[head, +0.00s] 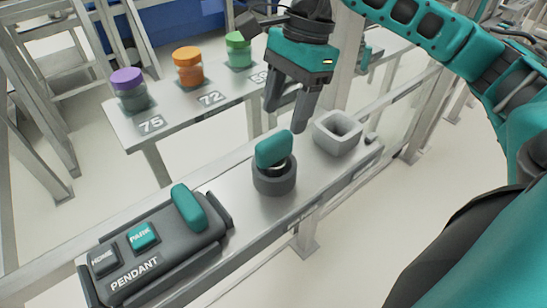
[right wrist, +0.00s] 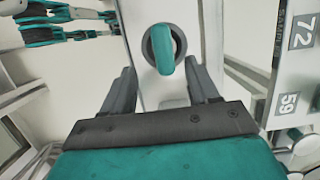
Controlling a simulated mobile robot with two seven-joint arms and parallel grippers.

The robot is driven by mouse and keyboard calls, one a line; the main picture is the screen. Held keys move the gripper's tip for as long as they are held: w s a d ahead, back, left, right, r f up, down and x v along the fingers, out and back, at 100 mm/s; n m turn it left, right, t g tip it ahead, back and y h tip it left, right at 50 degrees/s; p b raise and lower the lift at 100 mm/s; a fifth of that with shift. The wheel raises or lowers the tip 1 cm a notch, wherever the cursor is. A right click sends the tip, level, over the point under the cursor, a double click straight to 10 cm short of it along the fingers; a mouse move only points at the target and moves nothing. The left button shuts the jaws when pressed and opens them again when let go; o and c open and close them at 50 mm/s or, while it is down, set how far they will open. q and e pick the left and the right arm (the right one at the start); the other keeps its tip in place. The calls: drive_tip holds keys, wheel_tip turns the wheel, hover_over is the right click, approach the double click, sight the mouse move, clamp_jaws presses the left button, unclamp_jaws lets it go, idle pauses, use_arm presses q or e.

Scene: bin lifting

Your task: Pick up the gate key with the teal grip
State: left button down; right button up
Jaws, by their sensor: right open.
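The gate key with the teal grip (head: 273,149) stands in a round dark grey holder (head: 275,182) on the metal ledge. Its grip is tilted a little in the head view. In the right wrist view the teal grip (right wrist: 163,50) shows end-on inside the dark ring, beyond my fingers. My right gripper (head: 285,117) is open and empty, above and slightly behind the key, with its fingers pointing down. In the right wrist view my right gripper (right wrist: 162,75) has one finger on each side of the key's line, apart from it. My left gripper is not in view.
A pendant (head: 155,250) with HOME and PARK buttons and a teal bar lies left on the ledge. A grey square cup (head: 337,132) stands right of the key. Behind, a shelf (head: 178,112) holds jars with purple, orange and green lids. Ledge space between pendant and holder is clear.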

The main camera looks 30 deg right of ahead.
sight(275, 137)
drive_tip(key=x, duration=0.8)
drive_tip(key=shift+w+a+f, duration=0.2)
drive_tip(key=shift+f, duration=0.1)
drive_tip(key=shift+c, duration=0.4)
drive_tip(key=shift+r, duration=0.1)
drive_tip(key=c, duration=0.9)
